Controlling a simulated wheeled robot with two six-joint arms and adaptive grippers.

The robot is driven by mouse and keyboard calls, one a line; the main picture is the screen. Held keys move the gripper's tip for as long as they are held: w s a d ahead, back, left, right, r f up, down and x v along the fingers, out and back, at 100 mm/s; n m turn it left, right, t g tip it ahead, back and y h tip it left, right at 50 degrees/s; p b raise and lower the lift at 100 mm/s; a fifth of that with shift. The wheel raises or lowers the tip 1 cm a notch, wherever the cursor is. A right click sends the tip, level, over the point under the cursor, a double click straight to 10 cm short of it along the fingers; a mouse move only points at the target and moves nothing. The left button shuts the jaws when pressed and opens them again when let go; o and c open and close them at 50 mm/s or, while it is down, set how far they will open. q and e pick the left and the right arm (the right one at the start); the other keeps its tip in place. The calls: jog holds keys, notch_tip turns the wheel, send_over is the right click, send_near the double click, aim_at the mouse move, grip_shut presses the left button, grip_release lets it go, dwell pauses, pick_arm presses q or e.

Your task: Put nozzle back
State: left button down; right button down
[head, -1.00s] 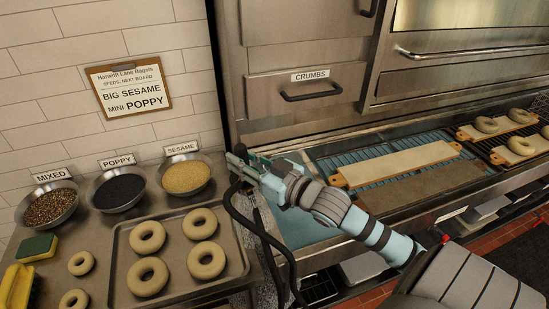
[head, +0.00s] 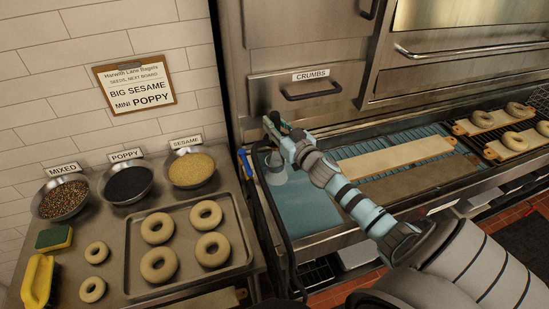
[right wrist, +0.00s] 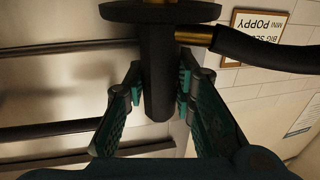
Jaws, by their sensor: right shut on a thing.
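My right gripper (head: 270,128) is raised at the left end of the sink, in front of the steel drawer fronts. In the right wrist view its fingers (right wrist: 158,88) are closed on either side of the nozzle's black grip (right wrist: 157,60). The nozzle has a wide dark disc and brass fittings, and a black hose runs off to the right there. In the head view the gripper mostly hides the nozzle. The dark hose (head: 270,222) hangs between the counter and the sink. I cannot pick out a holder for the nozzle. My left gripper is not in view.
Below the gripper, a small grey cup-like shape (head: 276,174) and a blue-handled item (head: 245,163) stand near the sink's left end. A tray (head: 180,282) of bagels and several seed bowls are on the left counter. Boards (head: 395,155) lie over the sink to the right.

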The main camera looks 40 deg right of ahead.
notch_tip(320, 180, down, 9)
jog(key=b, duration=0.7)
jog(key=shift+r, duration=0.1)
jog(key=shift+a+r, duration=0.1)
jog(key=shift+r, duration=0.1)
jog(key=c, duration=1.3)
grip_release()
jog(key=shift+c, duration=0.2)
jog(key=shift+f, duration=0.25)
jog(key=s+a+f+b, duration=0.1)
jog(key=s+b, duration=0.6)
jog(key=s, duration=0.1)
jog(key=p, duration=0.2)
send_near(275, 149)
jog(key=s, duration=0.3)
jog(key=shift+s, duration=0.35)
